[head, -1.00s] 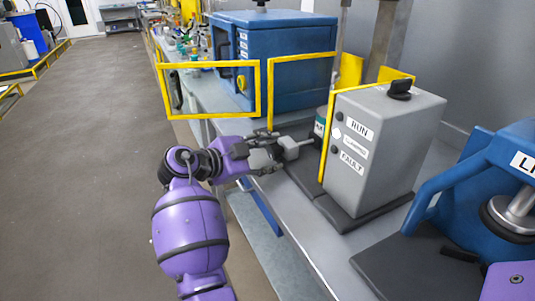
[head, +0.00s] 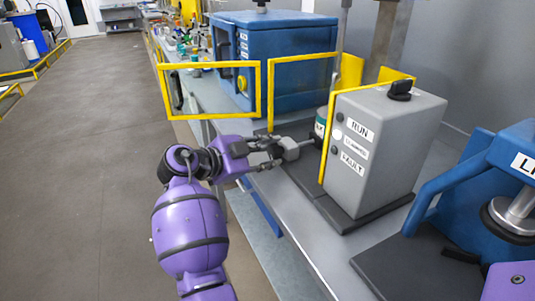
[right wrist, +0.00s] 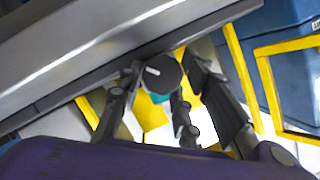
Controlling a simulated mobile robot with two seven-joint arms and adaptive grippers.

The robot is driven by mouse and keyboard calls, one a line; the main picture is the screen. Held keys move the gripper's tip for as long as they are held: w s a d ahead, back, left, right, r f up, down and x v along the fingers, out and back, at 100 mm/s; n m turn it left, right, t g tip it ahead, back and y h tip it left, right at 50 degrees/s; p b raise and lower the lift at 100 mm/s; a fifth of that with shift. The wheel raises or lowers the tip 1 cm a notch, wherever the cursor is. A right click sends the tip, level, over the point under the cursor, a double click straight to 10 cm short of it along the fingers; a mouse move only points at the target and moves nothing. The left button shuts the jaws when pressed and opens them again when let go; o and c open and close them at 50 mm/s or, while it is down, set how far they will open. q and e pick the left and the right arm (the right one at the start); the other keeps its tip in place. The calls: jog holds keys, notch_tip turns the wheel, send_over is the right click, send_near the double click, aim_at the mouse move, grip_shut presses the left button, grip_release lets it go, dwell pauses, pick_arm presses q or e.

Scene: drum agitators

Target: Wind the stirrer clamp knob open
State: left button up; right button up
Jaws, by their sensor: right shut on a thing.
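The stirrer clamp knob (right wrist: 162,72) is round and dark grey with a white mark on its face. In the right wrist view it sits between the fingers of my right gripper (right wrist: 155,95). In the head view my right gripper (head: 276,149) reaches in on the purple arm and is shut on the knob (head: 290,149). A light bar runs from the knob toward a jar with a teal label (head: 320,122). The jar is partly hidden behind the control box. My left gripper is not in view.
A grey control box (head: 378,150) with RUN and FAULT labels stands close right of the gripper. An open yellow guard frame (head: 257,92) and a blue cabinet (head: 285,65) stand behind. A blue machine (head: 505,165) is at the right. The floor at left is clear.

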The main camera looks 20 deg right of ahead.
jog(key=shift+s+f, duration=0.1)
jog(key=shift+f, duration=0.15)
jog(key=shift+r+n+g+p, duration=0.15)
jog(key=shift+n+g+p, duration=0.3)
jog(key=shift+n+g, duration=0.5)
jog(key=shift+w+n+g+p, duration=0.2)
jog(key=shift+n+g+p, duration=0.3)
jog(key=shift+n, duration=0.75)
jog(key=o, duration=1.1)
jog(key=shift+c, duration=0.2)
jog(key=shift+r, duration=0.15)
